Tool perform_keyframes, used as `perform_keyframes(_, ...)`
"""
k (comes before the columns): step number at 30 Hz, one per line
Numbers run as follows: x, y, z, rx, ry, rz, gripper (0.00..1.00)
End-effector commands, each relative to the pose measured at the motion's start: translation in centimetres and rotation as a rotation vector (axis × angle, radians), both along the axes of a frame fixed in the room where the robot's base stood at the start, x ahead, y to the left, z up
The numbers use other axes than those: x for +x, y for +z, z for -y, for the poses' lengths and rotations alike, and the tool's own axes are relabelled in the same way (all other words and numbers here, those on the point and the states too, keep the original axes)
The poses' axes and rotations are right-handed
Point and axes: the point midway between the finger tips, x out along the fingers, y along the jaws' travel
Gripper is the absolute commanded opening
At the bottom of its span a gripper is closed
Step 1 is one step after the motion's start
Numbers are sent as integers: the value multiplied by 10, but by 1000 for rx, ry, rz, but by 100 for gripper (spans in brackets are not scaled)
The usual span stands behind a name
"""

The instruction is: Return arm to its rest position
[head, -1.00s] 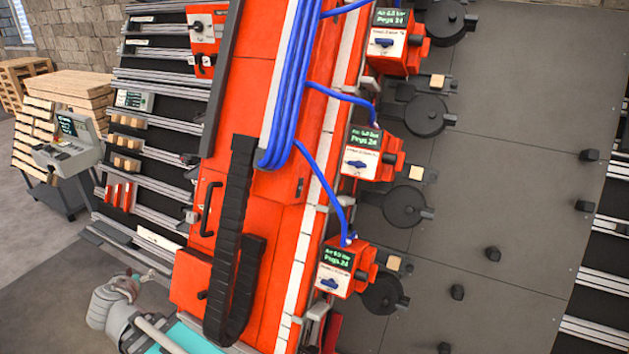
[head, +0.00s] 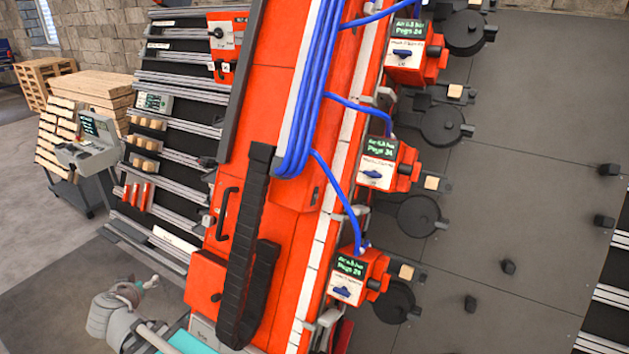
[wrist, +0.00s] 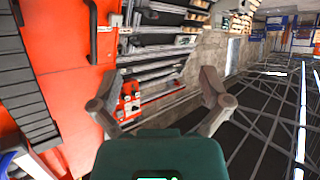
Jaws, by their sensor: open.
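My gripper (wrist: 162,80) is open in the wrist view, its two grey fingers spread wide with nothing between them. It points past the red gantry beam (wrist: 78,90) toward a slatted rack and the open hall. In the head view part of my grey arm (head: 112,312) shows at the lower left, beside the lower end of the red gantry beam (head: 270,220). The gripper's fingers are not clear there.
Red nailing heads (head: 357,278) with blue hoses line the beam's right side. A black cable chain (head: 247,220) hangs on the beam. A slatted rack (head: 180,135), a control console (head: 88,145) and stacked pallets (head: 85,88) stand left. Grey floor (head: 60,240) lies open at lower left.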

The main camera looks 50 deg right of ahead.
Motion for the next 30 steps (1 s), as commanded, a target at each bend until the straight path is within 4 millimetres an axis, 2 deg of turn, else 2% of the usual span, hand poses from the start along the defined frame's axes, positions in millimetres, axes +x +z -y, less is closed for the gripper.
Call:
perform_keyframes(9, 0, 0, 0, 0, 0, 0, 97)
perform_keyframes(14, -4, -12, 6, 0, -9, -44, 97)
perform_keyframes(20, -21, -52, 24, 10, -20, -214, 97)
perform_keyframes(24, -42, -92, 36, 40, 3, -402, 97)
perform_keyframes(30, -78, -146, 41, 117, 115, -686, 97)
